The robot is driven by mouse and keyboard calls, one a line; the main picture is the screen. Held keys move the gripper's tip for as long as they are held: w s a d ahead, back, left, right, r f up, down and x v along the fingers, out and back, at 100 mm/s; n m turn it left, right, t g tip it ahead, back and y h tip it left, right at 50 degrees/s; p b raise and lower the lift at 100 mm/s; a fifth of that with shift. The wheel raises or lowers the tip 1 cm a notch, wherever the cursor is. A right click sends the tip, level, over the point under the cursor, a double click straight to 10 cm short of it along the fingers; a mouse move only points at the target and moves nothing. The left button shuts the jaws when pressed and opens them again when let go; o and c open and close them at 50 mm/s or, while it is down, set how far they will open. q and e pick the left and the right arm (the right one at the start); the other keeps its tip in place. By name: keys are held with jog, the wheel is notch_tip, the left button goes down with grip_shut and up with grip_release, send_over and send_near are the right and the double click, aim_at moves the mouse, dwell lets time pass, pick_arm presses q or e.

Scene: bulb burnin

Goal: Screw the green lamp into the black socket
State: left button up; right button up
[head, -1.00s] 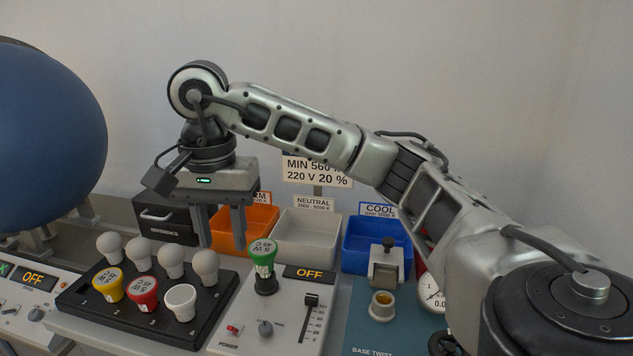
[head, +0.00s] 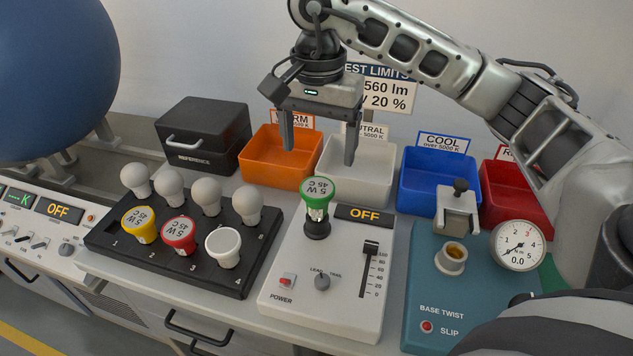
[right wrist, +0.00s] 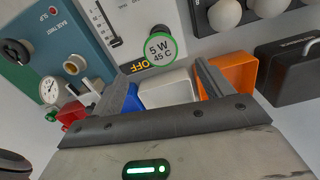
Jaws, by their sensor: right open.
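The green lamp (head: 318,190), with a green-rimmed top marked 5 W 45 C, stands upright in the black socket (head: 317,231) on the white power panel. I cannot tell how deep its base sits in the socket. My right gripper (head: 319,154) is open and empty, fingers pointing down, above and behind the lamp in the head view. In the right wrist view the lamp (right wrist: 158,48) shows between and beyond the fingertips of the right gripper (right wrist: 158,68), touching neither. My left gripper is not in view.
A black rack (head: 118,240) of white, yellow and red lamps stands left of the panel. Orange (head: 267,172), grey (head: 355,183), blue (head: 440,193) and red (head: 515,196) bins stand behind. A teal base twist unit (head: 430,290) with a gauge (head: 517,245) is at right.

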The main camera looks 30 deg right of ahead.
aim_at(318, 187)
notch_tip(318, 187, down, 10)
jog(key=shift+f+p, duration=0.25)
jog(key=shift+p, duration=0.25)
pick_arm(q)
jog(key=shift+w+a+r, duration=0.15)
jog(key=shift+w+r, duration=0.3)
pick_arm(e)
jog(key=shift+f, duration=0.45)
jog(key=c, duration=1.1)
jog(key=m, duration=0.4)
jog(key=shift+b, duration=0.3)
jog(key=m, duration=1.2)
jog(key=shift+m, duration=0.3)
jog(key=m, duration=0.6)
